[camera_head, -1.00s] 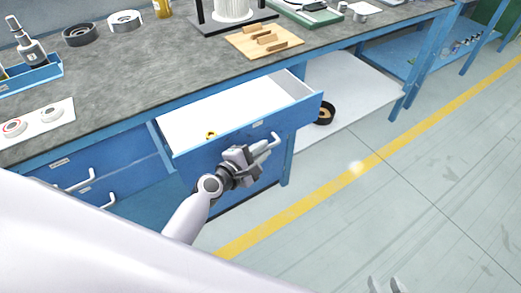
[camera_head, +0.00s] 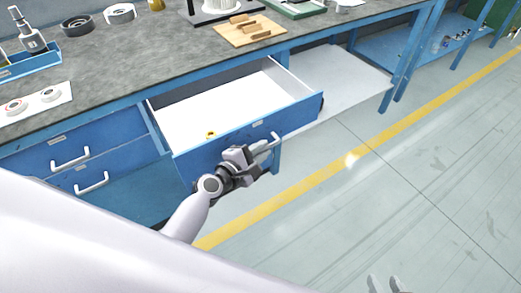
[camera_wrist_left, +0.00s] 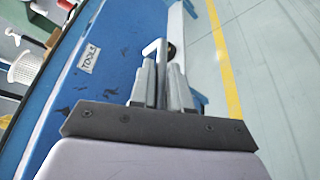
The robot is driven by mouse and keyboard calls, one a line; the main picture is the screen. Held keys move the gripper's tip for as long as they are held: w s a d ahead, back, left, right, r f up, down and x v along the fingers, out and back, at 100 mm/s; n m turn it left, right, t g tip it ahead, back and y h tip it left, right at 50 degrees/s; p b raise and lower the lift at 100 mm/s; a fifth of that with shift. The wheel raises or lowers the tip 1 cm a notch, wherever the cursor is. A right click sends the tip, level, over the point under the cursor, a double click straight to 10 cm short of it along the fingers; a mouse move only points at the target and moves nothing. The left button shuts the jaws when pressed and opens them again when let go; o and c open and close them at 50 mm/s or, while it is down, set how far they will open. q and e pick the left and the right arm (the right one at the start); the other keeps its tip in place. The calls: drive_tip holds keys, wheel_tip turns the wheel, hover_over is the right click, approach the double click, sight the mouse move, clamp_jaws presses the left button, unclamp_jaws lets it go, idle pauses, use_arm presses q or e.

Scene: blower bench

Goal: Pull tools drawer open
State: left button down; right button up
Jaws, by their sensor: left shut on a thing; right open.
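The blue tools drawer (camera_head: 215,152) stands well out from the bench, and its white inside shows in the head view. A small yellow-and-black thing lies in it near the front. In the left wrist view the drawer front (camera_wrist_left: 118,55) carries a "TOOLS" label (camera_wrist_left: 89,58). My left gripper (camera_head: 262,150) is shut on the drawer's pale handle (camera_head: 274,139); its fingers also show around the handle in the left wrist view (camera_wrist_left: 162,75). My right gripper (camera_head: 388,284) is open and empty at the bottom edge of the head view, over the floor.
The grey bench top (camera_head: 140,75) holds a wooden board with blocks (camera_head: 248,30), dark and pale rings, and a blue tray (camera_head: 30,65). Two closed drawers with handles (camera_head: 72,160) are at the left. The floor (camera_head: 400,190) to the right is clear.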

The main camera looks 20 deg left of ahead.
use_arm(q)
drive_tip(key=shift+a, duration=0.1)
drive_tip(key=c, duration=1.4)
unclamp_jaws()
drive_tip(key=shift+c, duration=0.2)
drive_tip(key=p+v, duration=0.1)
drive_tip(key=v, duration=0.6)
drive_tip(key=s+r+m+g+y+p, duration=0.1)
drive_tip(key=s+m+g+p, duration=0.1)
drive_tip(key=s+m+p, duration=0.3)
drive_tip(key=s+a+r+m+g+y+p, duration=0.1)
drive_tip(key=s+m+p, duration=0.4)
drive_tip(key=s+m, duration=0.7)
drive_tip(key=m+g, duration=0.1)
drive_tip(key=m, duration=0.5)
drive_tip(key=shift+r+y, duration=0.3)
drive_tip(key=shift+y, duration=0.1)
